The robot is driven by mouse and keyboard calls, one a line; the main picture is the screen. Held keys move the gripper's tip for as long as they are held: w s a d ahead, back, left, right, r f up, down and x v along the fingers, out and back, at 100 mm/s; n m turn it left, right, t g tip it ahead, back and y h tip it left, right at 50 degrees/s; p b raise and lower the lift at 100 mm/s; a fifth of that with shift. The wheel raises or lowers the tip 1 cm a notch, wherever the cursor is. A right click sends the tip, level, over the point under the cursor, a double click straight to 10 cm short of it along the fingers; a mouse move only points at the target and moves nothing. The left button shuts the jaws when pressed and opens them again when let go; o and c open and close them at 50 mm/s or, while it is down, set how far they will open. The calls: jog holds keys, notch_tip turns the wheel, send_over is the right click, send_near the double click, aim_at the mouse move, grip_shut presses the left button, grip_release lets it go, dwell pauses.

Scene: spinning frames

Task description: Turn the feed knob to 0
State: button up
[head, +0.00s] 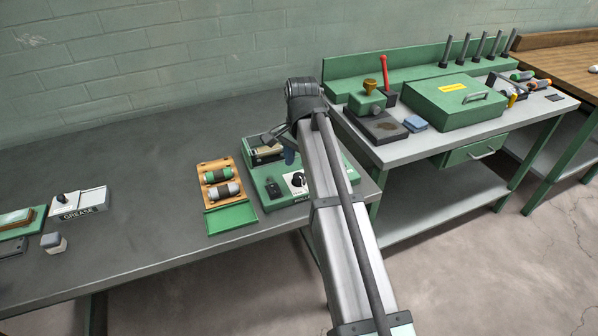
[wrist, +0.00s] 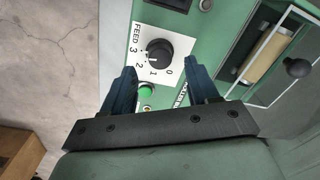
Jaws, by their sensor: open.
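The feed knob (wrist: 159,52) is a round black knob on a white plate marked FEED, with 0, 1, 2 and 3 printed around it, in the wrist view. I cannot tell clearly which number it points to. The knob also shows in the head view (head: 298,179) on the front of the green machine (head: 272,186). My gripper (wrist: 160,76) is open, its two dark blue fingers apart on either side of the dial's lower edge. Nothing is between the fingertips, and the knob lies just beyond them. In the head view my arm covers the machine's right part.
A green button (wrist: 146,90) sits by the left finger. A framed window with a roller (wrist: 265,55) and a black ball knob (wrist: 298,67) are at the right. A wooden tray with two rollers (head: 206,167) stands left of the machine. The table's left half is mostly clear.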

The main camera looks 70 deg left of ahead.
aim_at(299, 176)
jog(key=shift+f, duration=1.85)
jog(key=shift+c, duration=0.4)
jog(key=c, duration=1)
jog(key=shift+o, duration=0.2)
